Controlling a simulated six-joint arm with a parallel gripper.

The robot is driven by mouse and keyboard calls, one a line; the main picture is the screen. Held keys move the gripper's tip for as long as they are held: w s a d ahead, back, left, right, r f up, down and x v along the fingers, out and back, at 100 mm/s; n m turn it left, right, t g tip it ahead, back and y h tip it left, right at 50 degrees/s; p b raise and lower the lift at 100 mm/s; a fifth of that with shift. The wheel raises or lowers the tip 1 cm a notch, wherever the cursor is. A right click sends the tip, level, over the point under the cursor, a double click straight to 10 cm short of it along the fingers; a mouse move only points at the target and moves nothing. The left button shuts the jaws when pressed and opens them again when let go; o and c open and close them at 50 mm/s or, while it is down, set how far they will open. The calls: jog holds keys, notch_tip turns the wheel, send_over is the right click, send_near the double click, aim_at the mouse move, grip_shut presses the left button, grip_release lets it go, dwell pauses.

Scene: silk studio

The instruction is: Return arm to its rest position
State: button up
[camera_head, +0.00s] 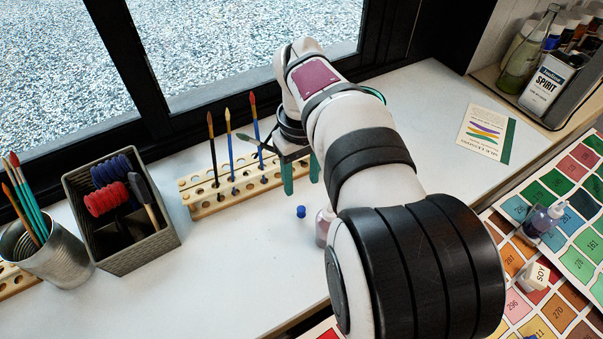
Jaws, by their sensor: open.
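My gripper (301,174) is seen in the head view, pointing down over the white worktop in front of the window. I cannot tell whether the fingers touch the rack.
A small blue cap (301,212) and a partly hidden pink bottle (325,224) stand near the gripper. A grey basket (135,250) and metal brush can (58,258) are at left. Colour charts (515,305) with small bottles lie right. Clear worktop surrounds the card (486,134).

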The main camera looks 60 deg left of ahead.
jog(key=shift+r, duration=0.55)
jog(key=w+d+r+m+y, duration=0.2)
jog(key=w+d+r+m, duration=0.35)
jog(key=w+d, duration=0.4)
jog(key=w+d+r+m+t+y, duration=0.15)
jog(key=d+m, duration=0.25)
jog(key=d, duration=0.5)
jog(key=w+d+r+m+t, duration=0.1)
jog(key=d+r+m+t, duration=0.2)
jog(key=d, duration=0.7)
jog(key=s+d+f+m+t+h, duration=0.25)
jog(key=s+d+m, duration=0.25)
jog(key=d+m, duration=0.6)
jog(key=s+f+g, duration=0.6)
jog(key=s+f, duration=0.1)
jog(key=s, duration=0.1)
jog(key=shift+s+d+y, duration=0.2)
jog(key=shift+d+y, duration=0.2)
jog(key=shift+d, duration=0.05)
